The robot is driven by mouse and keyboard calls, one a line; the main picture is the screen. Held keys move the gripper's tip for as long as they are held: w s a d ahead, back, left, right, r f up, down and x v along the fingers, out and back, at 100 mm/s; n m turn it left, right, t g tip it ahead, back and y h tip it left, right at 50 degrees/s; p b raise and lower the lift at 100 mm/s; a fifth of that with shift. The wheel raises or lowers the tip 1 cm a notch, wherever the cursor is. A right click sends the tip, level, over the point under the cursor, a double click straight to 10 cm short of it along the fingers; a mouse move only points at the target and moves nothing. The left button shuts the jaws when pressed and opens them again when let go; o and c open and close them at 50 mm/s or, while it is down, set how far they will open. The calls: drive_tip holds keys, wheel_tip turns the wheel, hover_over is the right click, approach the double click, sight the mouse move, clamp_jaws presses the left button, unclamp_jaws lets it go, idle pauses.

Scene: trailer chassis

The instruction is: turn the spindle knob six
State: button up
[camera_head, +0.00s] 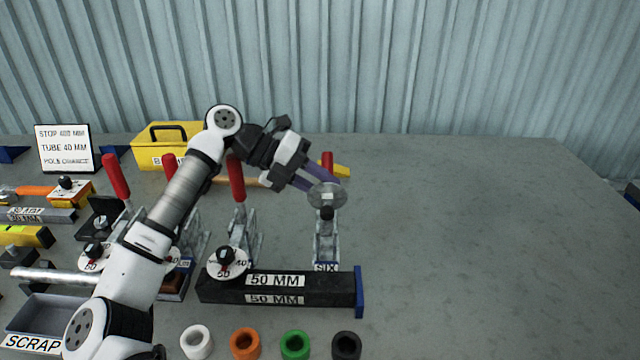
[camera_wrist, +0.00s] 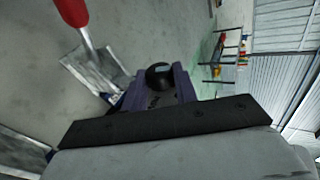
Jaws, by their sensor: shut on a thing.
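The clamp labelled SIX (camera_head: 327,245) stands at the right end of the row of clamps, its metal body upright. Its spindle has a translucent round disc (camera_head: 327,197) and a dark tip below it. My gripper (camera_head: 318,182) reaches in from the upper left, with its purple fingers at the disc. In the wrist view, a black round knob (camera_wrist: 159,74) sits between the purple fingers (camera_wrist: 158,90), which are shut on it. The fingers and disc hide part of the spindle in the head view. The clamp's red handle (camera_head: 327,159) shows behind the fingers.
A black bar marked 50 MM (camera_head: 215,292) with a blue end plate (camera_head: 359,292) lies in front. Several red-handled clamps (camera_head: 236,178) stand to the left. Coloured rings (camera_head: 295,344) lie in front. The right table is clear.

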drive_tip(key=o, duration=1)
drive_tip(key=shift+c, duration=0.2)
wheel_tip(320, 180, up, 20)
drive_tip(key=b, duration=0.1)
